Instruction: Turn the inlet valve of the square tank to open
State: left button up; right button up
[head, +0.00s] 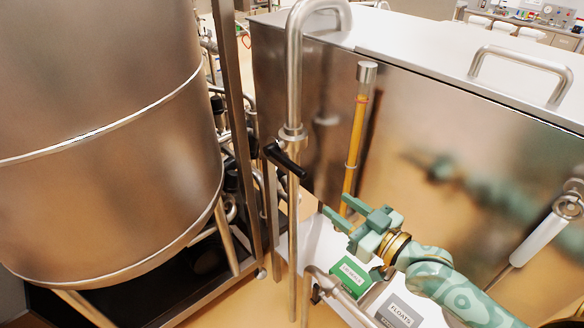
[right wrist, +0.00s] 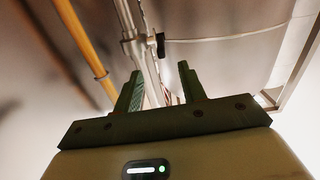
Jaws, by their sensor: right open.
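My left gripper is not in view.
A yellow sight tube (head: 355,130) stands between the pipe and my right arm, close to the gripper. A large round tank (head: 110,130) and its metal frame (head: 237,130) stand at the left.

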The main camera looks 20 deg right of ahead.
aim_at(292, 168)
jog(key=x, duration=1.1)
jog(key=p+x, duration=0.1)
jog(key=x, duration=0.4)
jog(key=shift+w+r, duration=0.15)
jog(key=shift+r, duration=0.15)
grip_shut()
